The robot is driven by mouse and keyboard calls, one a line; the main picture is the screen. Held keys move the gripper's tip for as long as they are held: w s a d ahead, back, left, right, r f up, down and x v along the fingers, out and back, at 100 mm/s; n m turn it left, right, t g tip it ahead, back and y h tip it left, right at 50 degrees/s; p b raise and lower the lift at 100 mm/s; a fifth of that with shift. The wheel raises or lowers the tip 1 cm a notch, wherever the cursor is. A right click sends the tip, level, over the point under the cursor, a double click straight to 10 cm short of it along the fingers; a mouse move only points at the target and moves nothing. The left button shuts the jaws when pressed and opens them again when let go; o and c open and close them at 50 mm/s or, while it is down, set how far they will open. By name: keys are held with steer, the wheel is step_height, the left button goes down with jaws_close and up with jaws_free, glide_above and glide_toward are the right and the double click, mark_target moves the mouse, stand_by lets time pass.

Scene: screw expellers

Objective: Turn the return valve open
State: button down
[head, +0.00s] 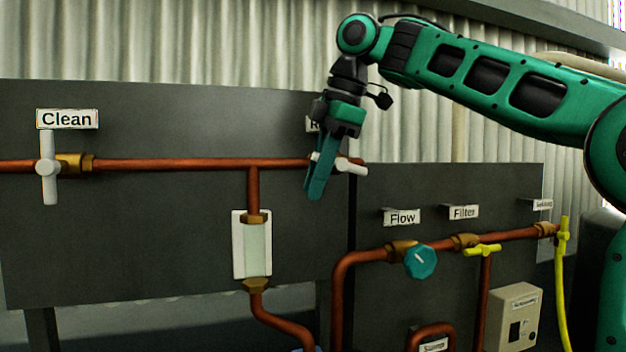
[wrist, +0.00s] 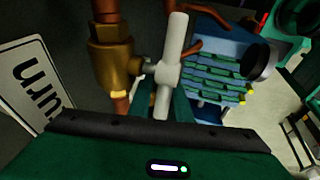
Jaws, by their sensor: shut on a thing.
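The return valve has a white T-shaped handle (head: 352,167) on a copper pipe, at the right end of the dark panel. In the wrist view the white handle (wrist: 176,45) runs roughly along the pipe, tilted slightly, beside a brass valve body (wrist: 113,55). My gripper (head: 315,188) is at this handle and hides part of it in the head view. In the wrist view my gripper's green fingers (wrist: 170,104) are shut on the handle near its lower part. The return label (wrist: 32,85) is partly cut off there and mostly hidden behind my gripper in the head view.
The clean valve (head: 48,167) has an upright white handle at the left. A sight glass (head: 252,248) hangs below the pipe. A teal flow knob (head: 420,261), a yellow filter handle (head: 483,250) and a grey box (head: 515,318) are at the lower right.

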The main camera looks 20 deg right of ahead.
steer(key=shift+w+d+f+h, duration=0.15)
steer(key=shift+d+h, duration=0.1)
steer(key=shift+h, duration=0.25)
steer(key=shift+w+d+f+h, duration=0.1)
steer(key=shift+d+h, duration=0.1)
steer(key=shift+h, duration=0.3)
steer(key=shift+s+d+f+h, duration=0.1)
steer(key=shift+s+d+h, duration=0.05)
steer(key=shift+h, duration=0.25)
stand_by(1.0)
steer(key=c, duration=1.7)
jaws_free()
steer(key=shift+c, duration=0.2)
steer(key=v, duration=0.7)
steer(key=shift+w+d, duration=0.1)
steer(key=shift+w, duration=0.3)
steer(key=shift+v, duration=1.75)
steer(key=shift+s, duration=0.2)
